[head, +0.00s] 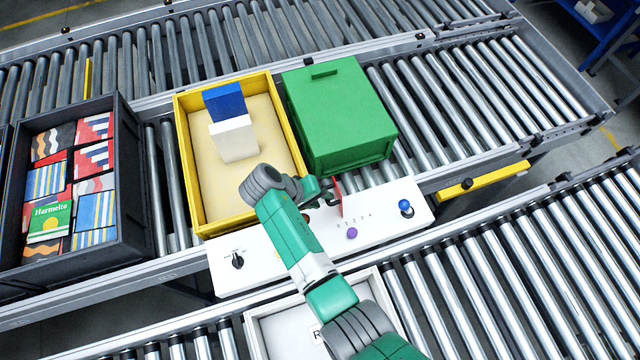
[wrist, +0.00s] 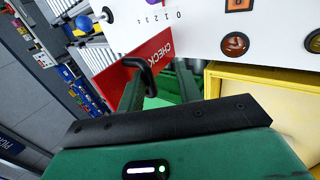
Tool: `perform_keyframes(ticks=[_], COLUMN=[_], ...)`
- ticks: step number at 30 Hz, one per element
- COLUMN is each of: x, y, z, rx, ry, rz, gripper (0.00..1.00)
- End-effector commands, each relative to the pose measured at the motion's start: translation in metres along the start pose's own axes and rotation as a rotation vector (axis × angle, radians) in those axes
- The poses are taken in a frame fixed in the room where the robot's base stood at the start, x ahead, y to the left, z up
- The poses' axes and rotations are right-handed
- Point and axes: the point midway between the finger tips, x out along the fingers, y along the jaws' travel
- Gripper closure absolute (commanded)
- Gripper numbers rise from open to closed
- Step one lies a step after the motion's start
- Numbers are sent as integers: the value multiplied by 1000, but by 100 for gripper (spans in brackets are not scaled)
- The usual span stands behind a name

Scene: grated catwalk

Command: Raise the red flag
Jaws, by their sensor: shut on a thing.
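The red flag (head: 338,194) stands at the back edge of a white control panel (head: 385,212), in front of the green box. In the wrist view the flag (wrist: 125,82) is a red plate marked "CHECK", with a black bent handle (wrist: 149,74) beside it. My gripper (head: 324,190) is at the flag, reaching over the panel. In the wrist view my gripper (wrist: 158,85) has its green fingers around the black handle and is shut on it. The exact contact at the fingertips is partly hidden.
The panel carries a black dial (head: 237,260), a purple knob (head: 351,233) and a blue knob (head: 406,207). Behind are a yellow tray (head: 187,160) with blue and white blocks and a green box (head: 340,115). A dark crate (head: 130,170) of packets stands left.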

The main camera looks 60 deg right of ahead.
Motion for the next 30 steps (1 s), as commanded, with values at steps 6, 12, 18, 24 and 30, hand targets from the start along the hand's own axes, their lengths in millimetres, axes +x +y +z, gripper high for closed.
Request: perform_keyframes(ticks=[6,12,18,24,30], x=[1,0,-14,-55,-75], y=[-7,-6,-6,-3,0], z=[3,2,1,-1,-1], rx=[-13,-11,-9,-8,-5], ry=[-1,-1,2,5,2], rz=[-9,-9,-9,-6,-3], gripper=[68,68,68,68,68])
